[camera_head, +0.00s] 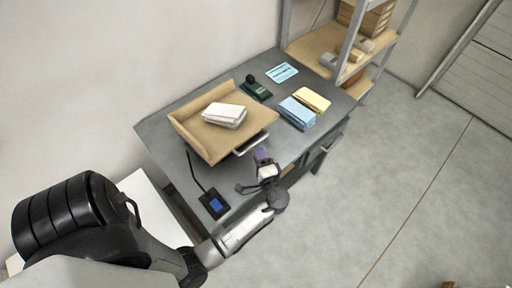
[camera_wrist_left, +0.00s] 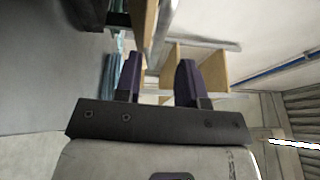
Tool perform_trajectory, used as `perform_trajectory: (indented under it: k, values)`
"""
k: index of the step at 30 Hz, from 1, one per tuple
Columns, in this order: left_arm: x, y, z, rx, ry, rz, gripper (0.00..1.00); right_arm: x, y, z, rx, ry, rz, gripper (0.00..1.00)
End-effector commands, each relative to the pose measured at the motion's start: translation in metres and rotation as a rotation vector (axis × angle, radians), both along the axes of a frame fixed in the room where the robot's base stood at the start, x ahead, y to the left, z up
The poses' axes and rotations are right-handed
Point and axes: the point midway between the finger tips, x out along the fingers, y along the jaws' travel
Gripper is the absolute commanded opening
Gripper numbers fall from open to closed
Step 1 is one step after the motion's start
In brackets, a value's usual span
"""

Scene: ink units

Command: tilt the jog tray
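The jog tray (camera_head: 208,148) is a light wooden tray with raised walls at its back and left, standing on the grey table. A stack of white paper (camera_head: 224,115) lies in it. A grey bar-like part (camera_head: 250,143) shows at the tray's front right edge. My left gripper (camera_head: 262,157) is just in front of that edge, near the bar, and looks apart from it. In the left wrist view its two purple fingers (camera_wrist_left: 158,80) stand apart with nothing between them. My right gripper is not in view.
A small device with a blue screen (camera_head: 215,204) sits at the table's front left, with a cable. Blue stacks (camera_head: 297,112), a yellow stack (camera_head: 313,99), a dark green stapler-like tool (camera_head: 257,90) and a light-blue card (camera_head: 282,72) lie right of the tray. A shelf (camera_head: 322,45) stands behind.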

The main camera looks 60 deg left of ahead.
Motion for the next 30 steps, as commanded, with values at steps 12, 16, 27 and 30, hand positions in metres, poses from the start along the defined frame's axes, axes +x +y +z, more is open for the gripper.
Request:
perform_trajectory:
  k: [12, 16, 27, 30]
  values:
    - [-0.005, -0.021, -0.001, 0.001, 0.0, 0.0, 0.36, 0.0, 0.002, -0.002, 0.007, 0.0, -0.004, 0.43]
    - [-0.005, -0.021, -0.001, 0.001, 0.0, 0.001, 0.36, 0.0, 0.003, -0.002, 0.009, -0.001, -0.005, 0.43]
    - [-0.005, -0.021, -0.001, 0.001, -0.001, 0.002, 0.36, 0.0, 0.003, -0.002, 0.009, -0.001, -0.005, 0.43]
    - [-0.01, -0.02, -0.003, -0.017, -0.005, 0.03, 0.36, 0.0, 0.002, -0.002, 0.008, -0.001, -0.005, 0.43]
